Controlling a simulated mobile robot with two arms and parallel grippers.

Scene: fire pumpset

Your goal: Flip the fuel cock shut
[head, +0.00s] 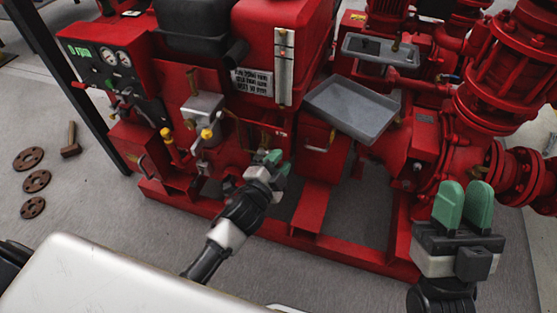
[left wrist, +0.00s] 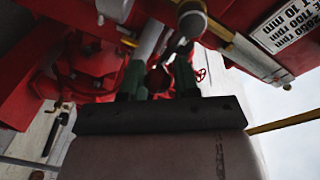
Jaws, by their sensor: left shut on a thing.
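My left gripper (head: 273,160) reaches in low at the front of the red pumpset, below the red tank (head: 302,45) with its sight gauge. Its green fingers are shut on a small part, which I take to be the lever of the fuel cock. In the left wrist view a grey metal fitting (left wrist: 190,20), likely the cock's body, sits just beyond the fingers, and a dark red rounded end (left wrist: 158,79) shows between them. The lever's angle is hard to tell. My right gripper (head: 464,205) is open and empty, upright at the right, away from the pumpset's tank.
A grey tray (head: 352,106) sits right of the tank. Yellow-capped fittings (head: 207,134) and a gauge panel (head: 108,62) are to the left. Red flanged pipes (head: 505,60) stand at the right.

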